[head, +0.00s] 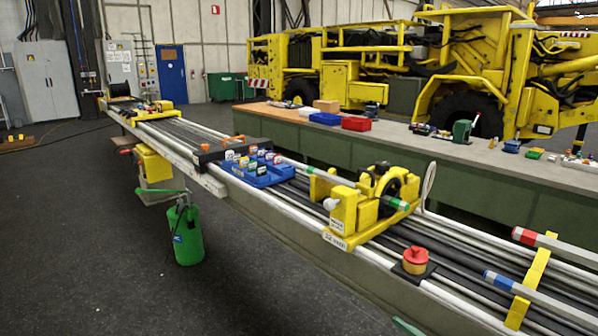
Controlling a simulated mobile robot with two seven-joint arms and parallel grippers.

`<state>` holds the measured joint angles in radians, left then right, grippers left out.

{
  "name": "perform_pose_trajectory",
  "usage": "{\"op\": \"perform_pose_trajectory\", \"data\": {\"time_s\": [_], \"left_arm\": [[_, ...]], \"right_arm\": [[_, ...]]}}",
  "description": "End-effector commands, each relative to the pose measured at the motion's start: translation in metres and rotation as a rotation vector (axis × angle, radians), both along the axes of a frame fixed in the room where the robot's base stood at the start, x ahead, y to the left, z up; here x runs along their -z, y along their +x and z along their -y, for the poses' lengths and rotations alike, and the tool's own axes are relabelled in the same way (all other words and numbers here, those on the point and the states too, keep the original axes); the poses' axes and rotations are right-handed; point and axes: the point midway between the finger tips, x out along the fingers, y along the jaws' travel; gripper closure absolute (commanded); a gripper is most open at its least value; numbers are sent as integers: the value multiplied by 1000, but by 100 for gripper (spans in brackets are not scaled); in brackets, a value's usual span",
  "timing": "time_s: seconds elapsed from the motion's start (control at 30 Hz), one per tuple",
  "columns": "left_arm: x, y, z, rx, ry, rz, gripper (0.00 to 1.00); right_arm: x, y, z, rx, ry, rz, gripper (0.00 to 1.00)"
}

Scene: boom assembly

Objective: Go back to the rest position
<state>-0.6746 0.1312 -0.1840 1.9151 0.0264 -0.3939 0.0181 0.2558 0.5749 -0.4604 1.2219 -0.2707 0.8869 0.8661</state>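Neither of my grippers shows in the head view, and no part of my arms can be made out. The long boom assembly (205,178) runs from the back left to the front right, with rails, black hoses and metal tubes along it. A yellow clamp unit (345,215) with a black ring stands on it right of the middle. A green-banded rod passes by the ring. A blue tray (232,178) with several small coloured bottles sits on the boom. A red knob (415,258) on a dark base is nearer, at the front.
Red-tipped (525,236) and blue-tipped (497,280) tubes lie on a yellow holder at front right. A long workbench (490,155) with bins and tools stands behind. The dark floor (90,250) at left is clear.

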Motion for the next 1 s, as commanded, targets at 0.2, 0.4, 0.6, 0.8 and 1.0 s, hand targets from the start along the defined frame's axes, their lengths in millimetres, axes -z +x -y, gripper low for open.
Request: {"op": "perform_pose_trajectory", "data": {"time_s": [0.2, 0.4, 0.6, 0.8, 1.0], "left_arm": [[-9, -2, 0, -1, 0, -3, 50], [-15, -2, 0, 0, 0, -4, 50], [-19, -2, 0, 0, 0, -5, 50], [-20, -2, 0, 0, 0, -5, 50], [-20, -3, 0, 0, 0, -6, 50]], "right_arm": [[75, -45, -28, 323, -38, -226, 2], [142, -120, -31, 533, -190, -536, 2], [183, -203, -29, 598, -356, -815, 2], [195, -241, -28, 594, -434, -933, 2], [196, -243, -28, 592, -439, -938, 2]]}}
